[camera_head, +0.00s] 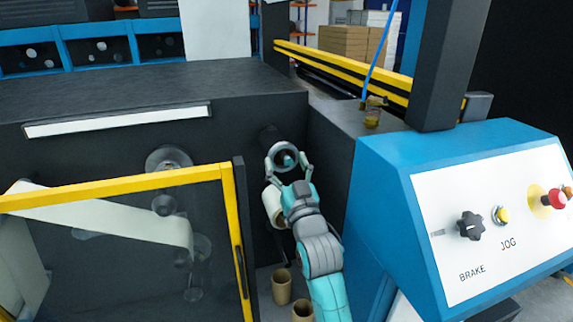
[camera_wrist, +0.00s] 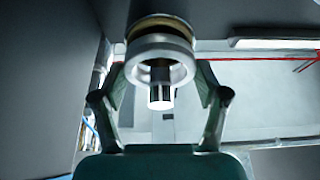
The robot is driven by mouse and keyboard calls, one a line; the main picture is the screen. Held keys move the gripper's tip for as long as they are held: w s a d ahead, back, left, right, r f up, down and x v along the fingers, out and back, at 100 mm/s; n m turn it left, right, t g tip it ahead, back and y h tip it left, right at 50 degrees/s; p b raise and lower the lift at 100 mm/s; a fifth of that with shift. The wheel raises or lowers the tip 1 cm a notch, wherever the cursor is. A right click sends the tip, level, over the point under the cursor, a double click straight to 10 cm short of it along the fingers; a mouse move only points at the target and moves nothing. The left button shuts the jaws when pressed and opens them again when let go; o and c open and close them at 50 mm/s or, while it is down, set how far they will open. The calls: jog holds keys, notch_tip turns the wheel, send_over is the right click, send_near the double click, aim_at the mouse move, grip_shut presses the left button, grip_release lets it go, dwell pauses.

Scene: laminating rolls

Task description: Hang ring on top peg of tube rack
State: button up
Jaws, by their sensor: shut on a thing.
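My gripper (camera_head: 290,168) is shut on a grey metal ring (camera_head: 284,148), one finger on each side, in front of the dark machine wall. In the wrist view my gripper (camera_wrist: 160,88) holds the ring (camera_wrist: 160,47) with its opening towards the camera. A short peg with a bright round end (camera_wrist: 160,104) shows through the ring's opening, so the ring appears to be around it. How far along the peg it sits, I cannot tell. A dark cylinder (camera_head: 268,135) stands out behind the ring. Cream rolls (camera_head: 272,200) are just below my gripper, partly hidden.
Brown tubes (camera_head: 281,287) stand on the floor below, beside my arm. A yellow-framed guard door (camera_head: 240,215) is at the left. A blue control console (camera_head: 385,200) is close at the right. A small brown cup-like thing (camera_head: 372,118) stands on the ledge above.

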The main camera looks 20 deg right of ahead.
jog(key=o, duration=1.2)
jog(key=s+f+g, duration=0.2)
jog(key=s+f, duration=1.1)
jog(key=s, duration=0.3)
jog(key=s+f+g, duration=0.2)
jog(key=s+f, duration=1.1)
jog(key=s, duration=0.4)
jog(key=s+f+g, duration=0.1)
jog(key=s, duration=0.6)
jog(key=s+f+g, duration=0.1)
jog(key=s, duration=0.7)
jog(key=s+f+g, duration=0.1)
jog(key=s, duration=0.6)
jog(key=shift+s+f+g, duration=0.1)
jog(key=shift+s+g, duration=0.2)
jog(key=shift+s, duration=0.1)
